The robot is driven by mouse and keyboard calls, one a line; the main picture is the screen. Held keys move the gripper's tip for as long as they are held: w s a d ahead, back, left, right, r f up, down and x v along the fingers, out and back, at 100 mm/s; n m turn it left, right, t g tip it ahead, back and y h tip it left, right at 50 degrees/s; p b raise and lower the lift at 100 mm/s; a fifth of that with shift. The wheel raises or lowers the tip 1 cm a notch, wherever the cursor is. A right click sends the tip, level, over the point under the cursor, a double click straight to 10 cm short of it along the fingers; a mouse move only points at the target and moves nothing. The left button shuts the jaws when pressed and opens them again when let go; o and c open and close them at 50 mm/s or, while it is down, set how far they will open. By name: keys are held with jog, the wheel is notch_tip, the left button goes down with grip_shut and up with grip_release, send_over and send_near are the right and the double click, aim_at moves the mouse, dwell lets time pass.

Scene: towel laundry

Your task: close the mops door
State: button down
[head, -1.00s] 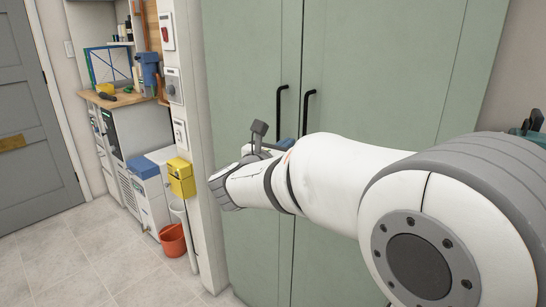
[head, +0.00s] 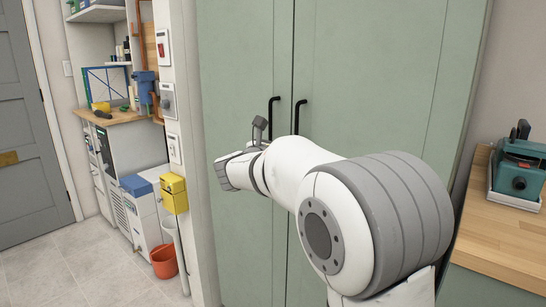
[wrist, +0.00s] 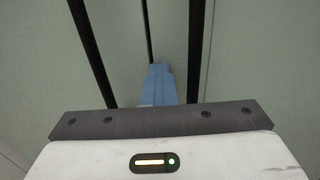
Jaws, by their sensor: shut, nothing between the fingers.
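A tall green cabinet has a left door (head: 240,60) and a right door (head: 370,70), each with a black bar handle near the middle seam. Both doors look shut or nearly so, and the seam between them is narrow. No label shows which is the mops door. The left handle (head: 271,118) and right handle (head: 297,116) also show in the wrist view as dark bars. My gripper's blue fingers (wrist: 158,84) are shut and empty, pointing at the seam between the two handles. Contact with the doors cannot be told. In the head view my arm hides the fingers.
A wooden worktop (head: 510,235) with a teal device (head: 520,170) stands at the right. A white post with a yellow box (head: 174,193) is left of the cabinet, with a red bucket (head: 164,262) below. Tiled floor (head: 90,260) is clear at the left.

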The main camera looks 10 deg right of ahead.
jog(key=w+a+b+v, duration=0.1)
jog(key=v, duration=1.3)
notch_tip(320, 180, up, 8)
jog(key=n+t+y+p, duration=0.3)
jog(key=n+y+p, duration=0.9)
jog(key=n, duration=1.2)
jog(key=s+d+f+n+g+p, duration=0.3)
jog(key=s+n, duration=0.3)
jog(key=s, duration=0.3)
jog(key=s+d+f+n+g+p, duration=0.3)
jog(key=s+n+g, duration=0.3)
jog(key=s, duration=0.3)
jog(key=s+d+f+n+g+p, duration=0.4)
jog(key=s+n, duration=0.4)
jog(key=s, duration=0.2)
jog(key=shift+d+g, duration=0.4)
jog(key=shift+d, duration=0.35)
